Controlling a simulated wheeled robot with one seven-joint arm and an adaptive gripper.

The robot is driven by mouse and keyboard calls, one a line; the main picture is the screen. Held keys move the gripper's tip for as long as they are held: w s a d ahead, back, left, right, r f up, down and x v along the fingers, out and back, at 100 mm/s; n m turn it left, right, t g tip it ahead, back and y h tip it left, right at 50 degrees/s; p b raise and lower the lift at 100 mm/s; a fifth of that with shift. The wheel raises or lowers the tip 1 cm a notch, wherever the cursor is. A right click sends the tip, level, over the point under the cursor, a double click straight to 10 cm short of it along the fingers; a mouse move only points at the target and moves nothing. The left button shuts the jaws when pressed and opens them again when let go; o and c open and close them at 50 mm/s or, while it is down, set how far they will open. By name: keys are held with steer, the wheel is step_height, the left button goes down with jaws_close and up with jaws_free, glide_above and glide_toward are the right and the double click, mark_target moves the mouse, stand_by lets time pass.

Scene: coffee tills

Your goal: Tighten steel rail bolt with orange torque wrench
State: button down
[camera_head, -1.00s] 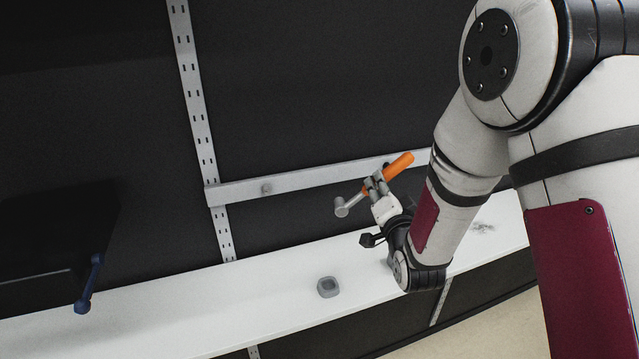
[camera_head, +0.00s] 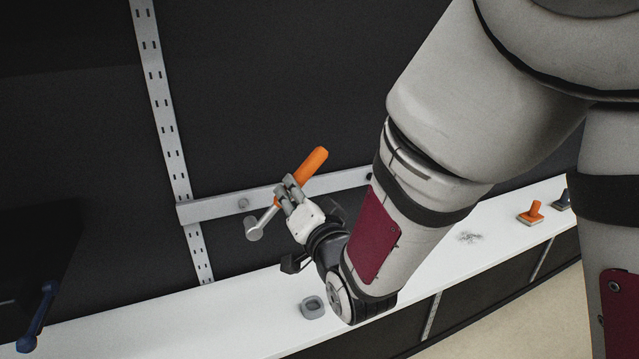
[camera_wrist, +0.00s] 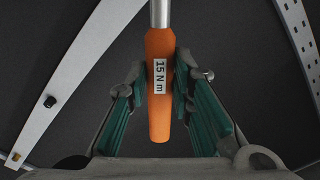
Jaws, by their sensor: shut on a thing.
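The orange torque wrench (camera_head: 313,166) is held in my gripper (camera_head: 287,192), its orange handle tilted up to the right and its grey head low at the left. In the wrist view its handle (camera_wrist: 160,112), marked 15 N m, lies between the green finger pads; its head is out of that view. The steel rail (camera_head: 215,209) runs across the dark wall. A grey bolt (camera_head: 243,203) sits near its left end. The wrench head appears just below and right of this bolt; contact cannot be told. A dark bolt (camera_head: 368,176) shows farther right.
An orange-handled tool (camera_head: 533,212) stands far right. A slotted upright (camera_head: 168,135) meets the rail at left.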

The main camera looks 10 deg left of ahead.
steer(key=shift+d, duration=0.1)
steer(key=b+x, duration=0.2)
steer(key=x, duration=0.2)
steer(key=shift+w, duration=0.2)
steer(key=shift+a+r, duration=0.15)
steer(key=shift+a, duration=0.1)
steer(key=shift+d, duration=0.1)
stand_by(0.5)
steer(key=shift+w+b, duration=0.35)
steer(key=shift+b, duration=0.05)
steer(key=shift+w+a, duration=0.3)
steer(key=shift+a, duration=0.05)
steer(key=shift+w+a+b, duration=0.25)
steer(key=shift+w+b, duration=0.1)
steer(key=shift+b, duration=0.05)
stand_by(0.5)
